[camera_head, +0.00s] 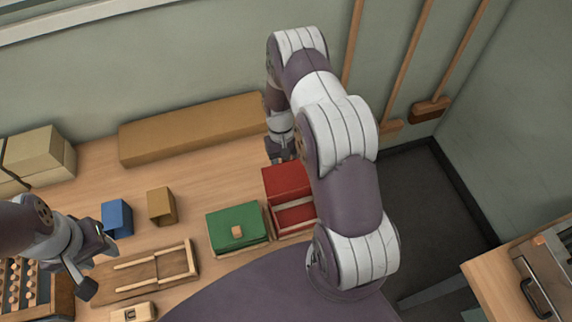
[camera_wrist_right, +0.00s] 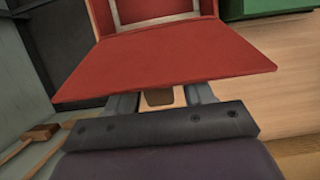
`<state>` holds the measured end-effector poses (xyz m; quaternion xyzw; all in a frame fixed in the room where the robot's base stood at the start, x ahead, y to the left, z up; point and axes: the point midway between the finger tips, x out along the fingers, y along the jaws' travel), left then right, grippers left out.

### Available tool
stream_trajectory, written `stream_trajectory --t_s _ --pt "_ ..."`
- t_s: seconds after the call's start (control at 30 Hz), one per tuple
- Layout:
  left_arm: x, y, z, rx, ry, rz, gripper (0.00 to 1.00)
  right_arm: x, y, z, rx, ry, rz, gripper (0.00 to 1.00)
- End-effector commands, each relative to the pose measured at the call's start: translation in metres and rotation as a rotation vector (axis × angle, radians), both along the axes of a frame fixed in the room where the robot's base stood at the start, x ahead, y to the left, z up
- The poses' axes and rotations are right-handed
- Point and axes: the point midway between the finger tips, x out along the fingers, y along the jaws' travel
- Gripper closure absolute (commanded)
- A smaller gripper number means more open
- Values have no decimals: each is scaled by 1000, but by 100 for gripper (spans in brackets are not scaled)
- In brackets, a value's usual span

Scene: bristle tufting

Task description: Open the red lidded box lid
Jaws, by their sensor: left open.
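The red lidded box (camera_head: 296,219) stands on the table with its lid (camera_head: 287,180) raised at the back, so part of the light-rimmed inside shows. In the right wrist view the red lid (camera_wrist_right: 165,65) spans the picture in front of my right gripper (camera_wrist_right: 161,101). A brown knob (camera_wrist_right: 159,97) sits between its two fingers; the lid hides the fingertips. In the head view my right gripper (camera_head: 281,152) is just behind the raised lid, its fingers mostly hidden. My left gripper (camera_head: 96,268) is open and empty over the table's left side.
A green lidded box (camera_head: 237,227) stands directly left of the red one. A blue block (camera_head: 117,218), a tan block (camera_head: 161,206) and a wooden tray (camera_head: 150,273) are farther left. A long cardboard box (camera_head: 190,130) lies along the wall.

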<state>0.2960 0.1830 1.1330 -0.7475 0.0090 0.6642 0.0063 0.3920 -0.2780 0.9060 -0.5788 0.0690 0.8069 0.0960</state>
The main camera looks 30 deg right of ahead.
Motion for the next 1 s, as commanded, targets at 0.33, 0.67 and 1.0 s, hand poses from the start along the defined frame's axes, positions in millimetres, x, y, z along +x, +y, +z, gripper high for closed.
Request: stream_trajectory --t_s 0.33,0.67,1.0 --pt "0 0 -2 0 0 0 57 3 -1 5 -1 -3 0 49" --pt "0 0 -25 0 0 0 57 26 -6 70 -1 -6 0 49" --pt "0 0 13 0 -1 0 57 39 -10 122 0 2 0 49"
